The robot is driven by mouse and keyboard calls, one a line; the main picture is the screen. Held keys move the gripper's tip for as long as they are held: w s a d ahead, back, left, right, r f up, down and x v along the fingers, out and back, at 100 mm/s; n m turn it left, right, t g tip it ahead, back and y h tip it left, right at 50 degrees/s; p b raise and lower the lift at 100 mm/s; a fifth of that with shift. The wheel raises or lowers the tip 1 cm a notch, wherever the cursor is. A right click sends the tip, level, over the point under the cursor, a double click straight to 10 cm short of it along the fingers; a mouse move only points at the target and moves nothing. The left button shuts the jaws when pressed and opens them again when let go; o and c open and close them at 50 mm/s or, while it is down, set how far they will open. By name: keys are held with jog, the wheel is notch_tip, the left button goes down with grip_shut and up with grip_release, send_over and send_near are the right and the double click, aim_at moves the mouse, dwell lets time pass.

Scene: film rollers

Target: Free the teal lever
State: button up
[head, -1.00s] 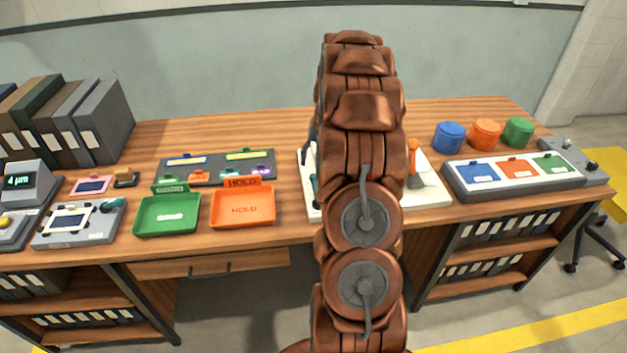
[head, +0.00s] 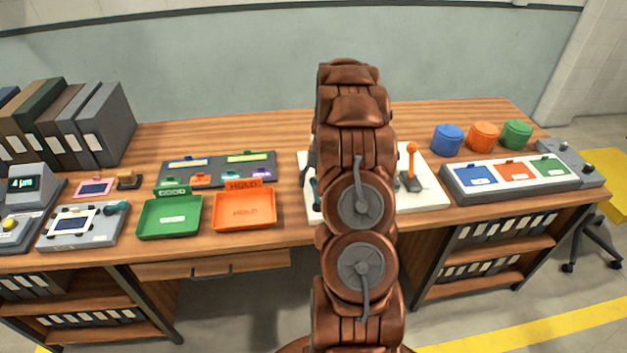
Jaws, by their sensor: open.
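A white base plate (head: 436,195) lies at the middle of the table, largely hidden behind my arm. An orange-topped lever (head: 411,160) stands upright from a dark mount on its right part. A small teal piece (head: 315,189), likely the teal lever, shows at its left part, mostly covered by my arm. I cannot tell what holds it. A dark shape beside it is too covered to identify. My gripper is hidden behind my arm links, so its distance from the teal piece does not show.
A green tray (head: 140,228) and an orange HOLD tray (head: 218,223) stand left of the plate, before a dark rack (head: 216,169). A panel with coloured pads (head: 515,188) and blue, orange and green canisters (head: 484,136) stand right. A teal-knobbed device (head: 82,240) sits left.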

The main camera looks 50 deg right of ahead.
jog(key=shift+c, duration=0.3)
grip_shut()
dwell(0.3)
